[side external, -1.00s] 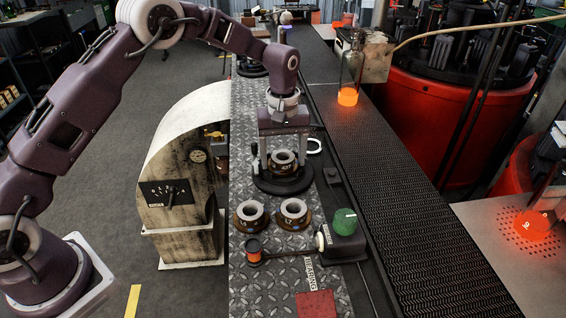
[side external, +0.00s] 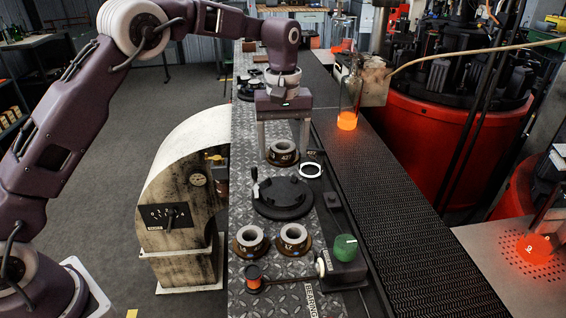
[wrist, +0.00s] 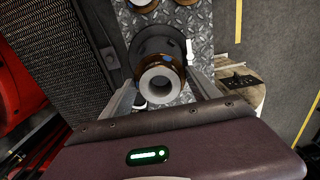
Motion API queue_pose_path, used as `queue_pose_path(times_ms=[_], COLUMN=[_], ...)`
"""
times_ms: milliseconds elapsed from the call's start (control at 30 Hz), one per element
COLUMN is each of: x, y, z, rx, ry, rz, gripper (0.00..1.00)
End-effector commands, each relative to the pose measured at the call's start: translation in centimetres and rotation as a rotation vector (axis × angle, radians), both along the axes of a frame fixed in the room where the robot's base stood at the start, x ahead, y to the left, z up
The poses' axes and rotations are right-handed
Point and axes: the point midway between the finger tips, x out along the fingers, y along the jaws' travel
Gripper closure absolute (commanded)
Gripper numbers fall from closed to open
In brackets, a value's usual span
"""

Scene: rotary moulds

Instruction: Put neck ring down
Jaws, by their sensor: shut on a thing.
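The neck ring (side external: 286,148), a grey collar on a brown base marked 427, is between the fingers of my gripper (side external: 283,156), which is shut on it. It is upright, just beyond the round black fixture (side external: 283,200). I cannot tell whether its underside touches the plate. In the wrist view the neck ring (wrist: 160,86) is between both fingers, with the black fixture (wrist: 150,46) partly hidden behind it. The fixture's top is empty.
Two more neck rings, one left (side external: 250,238) and one right (side external: 294,236), stand nearer than the fixture. A white ring (side external: 310,170) lies to the right. A green knob (side external: 345,247) on a box stands at the near right. The conveyor (side external: 400,200) runs alongside.

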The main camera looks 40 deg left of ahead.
Motion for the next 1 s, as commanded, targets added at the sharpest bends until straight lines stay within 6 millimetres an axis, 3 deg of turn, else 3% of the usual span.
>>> queue_pose_path(times_ms=[367, 567, 800, 1000], x=[0.0, -0.4, -2.0, -2.9], y=[-0.5, -5.2, -12.9, -15.6], z=[0.2, -0.5, -1.6, -2.8], rx=[-0.001, -0.002, 0.000, 0.000], ry=[-0.002, -0.001, -0.001, 0.000], rz=[-0.036, -0.365, -0.942, -1.170], gripper=[0.86, 0.86, 0.86, 0.86])
